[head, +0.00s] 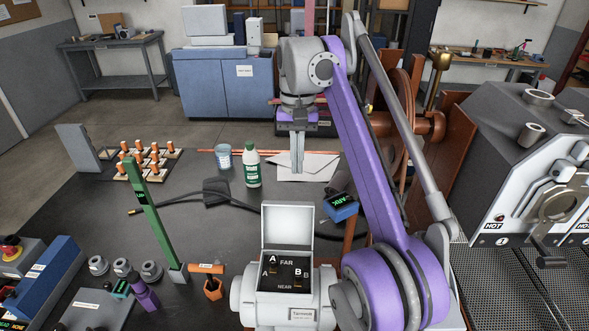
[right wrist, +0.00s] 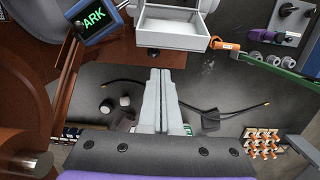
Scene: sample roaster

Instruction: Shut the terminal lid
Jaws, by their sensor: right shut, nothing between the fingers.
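The terminal (head: 290,316) is a light grey box at the front centre of the bench in the head view. Its lid (head: 287,221) stands open and upright at the back edge, showing a dark panel marked A, B, FAR and NEAR. The lid also shows at the top of the right wrist view (right wrist: 170,43). My right gripper (head: 298,168) points down beyond the lid, over the bench near a white envelope. Its fingers are together and empty, and apart from the lid. They show in the middle of the right wrist view (right wrist: 157,74). My left gripper is out of view.
A blue-cased display (head: 341,207) is right of the lid. The roaster (head: 530,150) fills the right.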

